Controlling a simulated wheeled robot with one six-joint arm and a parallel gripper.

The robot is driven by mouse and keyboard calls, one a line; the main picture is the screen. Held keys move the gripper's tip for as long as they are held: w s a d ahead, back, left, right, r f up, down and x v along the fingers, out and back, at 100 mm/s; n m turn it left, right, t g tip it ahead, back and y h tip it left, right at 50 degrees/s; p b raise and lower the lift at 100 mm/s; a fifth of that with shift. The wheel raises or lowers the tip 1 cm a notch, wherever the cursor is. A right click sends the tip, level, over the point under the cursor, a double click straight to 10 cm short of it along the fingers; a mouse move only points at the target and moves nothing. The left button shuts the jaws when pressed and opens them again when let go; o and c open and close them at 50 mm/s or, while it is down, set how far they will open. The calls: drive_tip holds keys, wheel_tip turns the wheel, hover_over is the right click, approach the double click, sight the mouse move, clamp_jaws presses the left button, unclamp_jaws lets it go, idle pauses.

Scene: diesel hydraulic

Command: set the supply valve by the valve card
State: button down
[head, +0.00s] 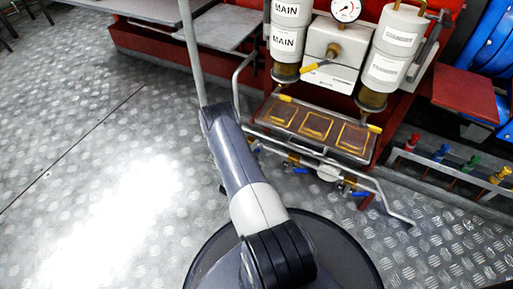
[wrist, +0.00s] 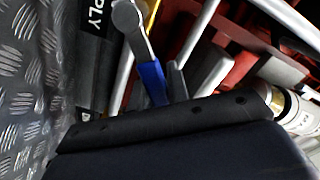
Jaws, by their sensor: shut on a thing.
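In the wrist view, a valve with a grey hub (wrist: 128,16) and a blue lever (wrist: 152,82) stands just ahead of my gripper (wrist: 164,84). A grey finger lies close against the right of the lever. My gripper is shut on the blue lever, though its body hides the lever's lower end. In the head view, my arm hides the gripper and this valve. No valve card can be made out with certainty.
In the head view, a tray (head: 374,152) with three yellow-outlined plates sits above pipes with blue levers (head: 299,169). Above are a pressure gauge (head: 346,8), canisters marked MAIN (head: 285,42) and a yellow handle (head: 318,66). A bent grey rail (head: 370,180) runs in front. Floor at left is clear.

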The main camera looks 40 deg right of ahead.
drive_tip(key=shift+s+f, duration=0.1)
drive_tip(key=shift+f, duration=0.05)
drive_tip(key=shift+s+d+f+m, duration=0.15)
drive_tip(key=shift+f+m, duration=0.5)
drive_tip(key=shift+m, duration=0.65)
drive_tip(key=shift+s+f+m, duration=0.3)
drive_tip(key=shift+f+m, duration=0.4)
drive_tip(key=shift+m, duration=0.6)
drive_tip(key=shift+s+d+f+m, duration=0.15)
drive_tip(key=shift+f+m, duration=0.5)
drive_tip(key=shift+m, duration=0.65)
drive_tip(key=c, duration=1.4)
unclamp_jaws()
drive_tip(key=shift+o, duration=0.2)
drive_tip(key=shift+a, duration=0.1)
drive_tip(key=p+v, duration=0.3)
drive_tip(key=v, duration=0.7)
drive_tip(key=shift+s+a+p, duration=0.2)
drive_tip(key=shift+a+p, duration=0.1)
